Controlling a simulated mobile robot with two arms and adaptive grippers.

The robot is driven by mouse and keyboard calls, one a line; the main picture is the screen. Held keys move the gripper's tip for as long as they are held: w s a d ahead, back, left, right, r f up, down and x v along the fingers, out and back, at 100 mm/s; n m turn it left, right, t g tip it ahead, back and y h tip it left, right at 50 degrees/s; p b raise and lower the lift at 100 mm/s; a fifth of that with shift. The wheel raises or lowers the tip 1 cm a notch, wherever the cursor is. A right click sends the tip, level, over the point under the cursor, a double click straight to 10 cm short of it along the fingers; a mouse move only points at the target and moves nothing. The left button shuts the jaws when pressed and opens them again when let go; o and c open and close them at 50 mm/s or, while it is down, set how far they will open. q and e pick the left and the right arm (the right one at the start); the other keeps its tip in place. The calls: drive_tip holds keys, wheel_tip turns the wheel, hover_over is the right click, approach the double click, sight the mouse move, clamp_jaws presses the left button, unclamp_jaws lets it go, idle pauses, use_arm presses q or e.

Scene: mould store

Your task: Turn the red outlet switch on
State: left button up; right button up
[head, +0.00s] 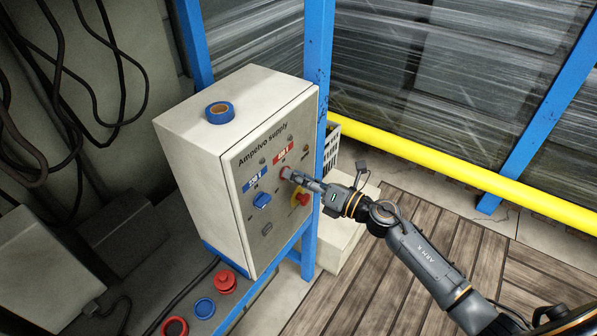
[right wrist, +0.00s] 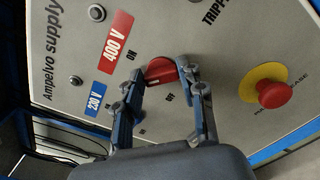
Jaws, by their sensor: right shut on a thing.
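The red outlet switch (right wrist: 162,72) is a rotary knob on the front panel of a grey supply box, beside the red 400 V label (right wrist: 116,42). Its ON and OFF marks show in the right wrist view. My right gripper (right wrist: 166,84) is shut on the red switch, with one finger on each side of it. In the head view my right gripper (head: 292,174) reaches the panel from the right and covers most of the switch. My left gripper is in neither view.
The supply box (head: 190,130) carries a blue tape roll (head: 219,112). A blue switch (head: 262,200) and a red emergency button on yellow (head: 302,199) flank the red switch. Blue posts and a yellow rail (head: 430,163) stand behind. Loose buttons (head: 204,308) lie below.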

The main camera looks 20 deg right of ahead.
drive_tip(key=shift+f+m+p, duration=0.2)
drive_tip(key=shift+m+p, duration=1.75)
drive_tip(key=shift+m, duration=2.65)
drive_tip(key=o, duration=1.2)
drive_tip(key=shift+c, duration=0.2)
drive_tip(key=shift+d, duration=0.1)
drive_tip(key=v, duration=1.2)
